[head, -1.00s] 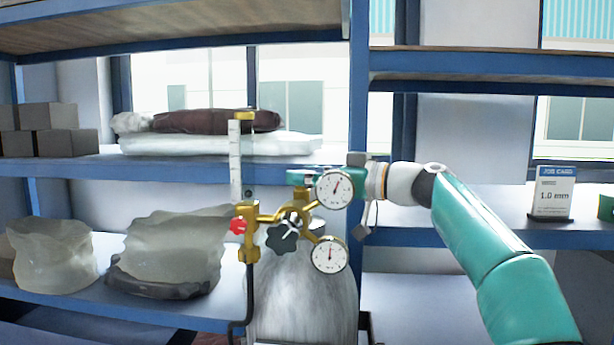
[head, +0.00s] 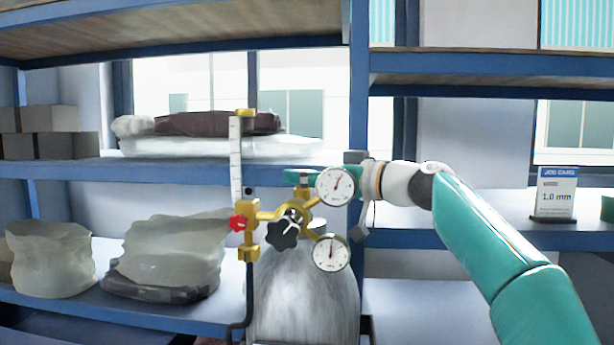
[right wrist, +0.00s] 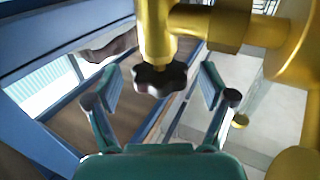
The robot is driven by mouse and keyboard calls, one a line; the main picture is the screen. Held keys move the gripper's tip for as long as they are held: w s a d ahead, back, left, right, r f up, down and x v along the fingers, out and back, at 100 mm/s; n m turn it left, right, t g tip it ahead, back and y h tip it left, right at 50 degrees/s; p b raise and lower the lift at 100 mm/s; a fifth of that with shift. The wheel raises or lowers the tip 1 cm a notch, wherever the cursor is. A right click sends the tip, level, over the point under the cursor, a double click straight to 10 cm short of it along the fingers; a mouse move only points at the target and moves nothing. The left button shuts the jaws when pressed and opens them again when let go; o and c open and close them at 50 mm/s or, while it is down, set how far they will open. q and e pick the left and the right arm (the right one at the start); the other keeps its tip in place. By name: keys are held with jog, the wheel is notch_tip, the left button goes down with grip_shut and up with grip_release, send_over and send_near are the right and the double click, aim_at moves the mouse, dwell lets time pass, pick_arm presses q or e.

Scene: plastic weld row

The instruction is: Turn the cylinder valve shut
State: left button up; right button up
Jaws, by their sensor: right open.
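The grey gas cylinder (head: 300,290) stands upright, with a brass regulator and two round gauges (head: 336,187) on top. In the right wrist view the black lobed valve knob (right wrist: 160,79) sits on a brass stem (right wrist: 157,35), between my open right fingers (right wrist: 161,90), with a gap on either side. In the head view my right gripper (head: 303,177) reaches in from the right behind the upper gauge, which hides part of it. A short brass stem shows beside its teal finger; the knob on it is not clearly visible there. My left gripper is not in view.
A black regulator knob (head: 284,234), a red knob (head: 238,222) and a clear flow tube (head: 235,160) stand close by, in front and left. Shelves hold grey boxes (head: 50,120), wrapped bundles (head: 172,255) and a job card (head: 554,192). A blue post (head: 358,100) rises behind my wrist.

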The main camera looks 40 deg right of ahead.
jog(key=shift+w+d+r+n+y+p, duration=0.15)
jog(key=shift+n+y+p, duration=0.25)
jog(key=shift+y+p, duration=0.35)
jog(key=shift+n+y+p, duration=0.3)
jog(key=shift+y+p, duration=0.05)
jog(key=shift+p, duration=0.25)
jog(key=s, duration=0.1)
jog(key=s+b, duration=0.1)
jog(key=s+d+b, duration=0.1)
jog(key=shift+d+f+g, duration=0.1)
jog(key=shift+f+g, duration=0.2)
jog(key=shift+f, duration=0.1)
jog(key=b+v, duration=0.3)
jog(key=v, duration=1.1)
jog(key=shift+r, duration=0.2)
jog(key=shift+w, duration=0.1)
